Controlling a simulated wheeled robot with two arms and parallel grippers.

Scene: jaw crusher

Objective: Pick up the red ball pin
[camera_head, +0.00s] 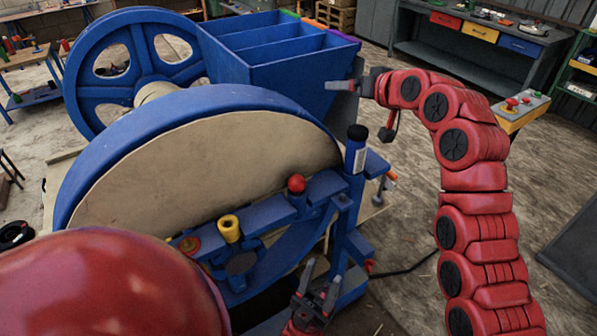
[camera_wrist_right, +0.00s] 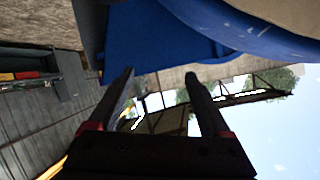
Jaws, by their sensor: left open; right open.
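The red ball pin (camera_head: 296,184) shows as a round red head on the blue bracket of the jaw crusher (camera_head: 215,165); its shaft is hidden. My left gripper (camera_head: 322,272) is at the lower middle of the head view, below and a little right of the pin, with its two fingers apart and nothing between them. My right gripper (camera_head: 342,85) is up at the right side of the blue hopper, away from the pin. In the right wrist view my right gripper (camera_wrist_right: 159,76) is open and empty, with blue crusher metal beyond its fingers.
The blue hopper (camera_head: 275,50) rises behind. Open floor (camera_head: 405,230) lies right of the crusher.

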